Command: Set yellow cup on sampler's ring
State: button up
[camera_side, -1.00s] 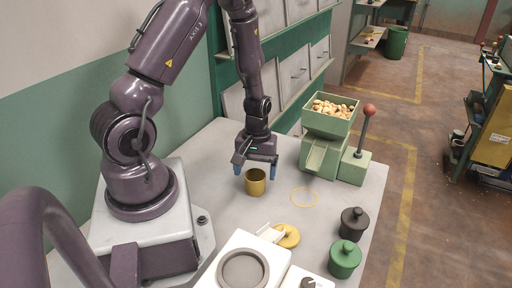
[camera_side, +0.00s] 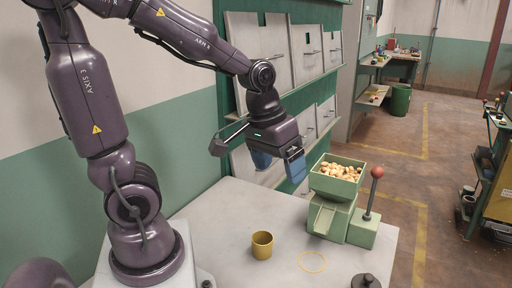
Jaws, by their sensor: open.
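The yellow cup (camera_side: 262,246) stands upright on the pale table, open end up. The thin yellow ring (camera_side: 312,262) lies flat on the table to the right of the cup, apart from it. It is in front of the green sampler (camera_side: 331,217), which has a hopper of nuts (camera_side: 341,172) on top and a lever with a red knob (camera_side: 377,172). My gripper (camera_side: 279,164) is open and empty, high above the table. It is above the cup in the picture, with its blue fingertips apart.
A dark lidded pot (camera_side: 365,281) is cut off by the bottom edge, right of the ring. Grey panels on a green frame (camera_side: 282,85) stand behind the table, close to my gripper. The table (camera_side: 225,215) around the cup is clear.

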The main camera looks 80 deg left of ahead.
jog(key=s+d+r+m+t, duration=0.2)
jog(key=s+d+r+m, duration=0.2)
jog(key=s+r, duration=0.1)
jog(key=shift+d+r+m+t, duration=0.3)
jog(key=shift+r, duration=0.45)
jog(key=shift+o, duration=0.4)
jog(key=shift+s+d+r, duration=0.1)
jog(key=shift+s+r, duration=0.1)
jog(key=shift+s, duration=0.15)
jog(key=shift+f, duration=0.1)
